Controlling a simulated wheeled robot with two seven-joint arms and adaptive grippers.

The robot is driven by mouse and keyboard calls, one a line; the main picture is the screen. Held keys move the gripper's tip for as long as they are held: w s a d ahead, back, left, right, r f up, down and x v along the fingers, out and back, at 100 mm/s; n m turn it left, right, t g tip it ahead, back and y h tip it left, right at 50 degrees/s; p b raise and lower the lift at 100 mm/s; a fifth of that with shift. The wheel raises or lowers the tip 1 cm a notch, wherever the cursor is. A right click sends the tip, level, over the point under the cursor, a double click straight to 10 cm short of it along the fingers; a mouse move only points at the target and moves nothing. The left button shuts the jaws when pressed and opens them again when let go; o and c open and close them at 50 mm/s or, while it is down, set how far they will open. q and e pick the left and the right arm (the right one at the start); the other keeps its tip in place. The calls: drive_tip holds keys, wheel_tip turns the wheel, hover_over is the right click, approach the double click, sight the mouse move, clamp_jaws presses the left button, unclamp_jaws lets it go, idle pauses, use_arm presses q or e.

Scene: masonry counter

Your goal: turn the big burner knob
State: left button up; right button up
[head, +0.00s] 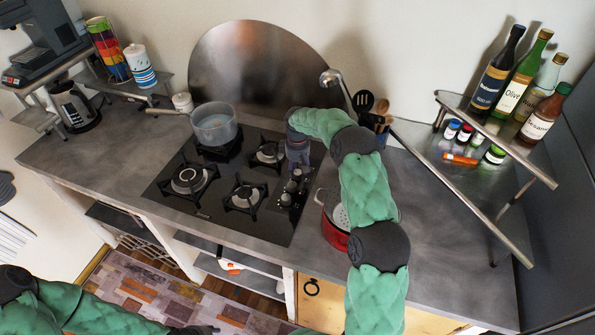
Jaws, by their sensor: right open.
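The black gas hob (213,220) is set in the grey counter, with several burners on it. A group of small dark and silver knobs (287,198) sits at the hob's right side; which one belongs to the big burner I cannot tell. My right gripper (297,168) points down over the far end of the knob group and is open. It partly hides the knobs there, and I cannot tell whether it touches one. My left arm is low at the left, with its dark gripper (196,329) at the bottom edge, its fingers unclear.
A grey pot (215,128) stands on the back left burner. A red pot (335,233) stands right of the hob, partly behind my right arm. A metal rack (478,120) with bottles and jars is at the right. Bare counter (450,250) lies at the front right.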

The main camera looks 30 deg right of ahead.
sight(297, 172)
wheel_tip(297, 172, up, 11)
drive_tip(key=shift+f, duration=0.15)
drive_tip(key=shift+f, duration=0.1)
idle(0.6)
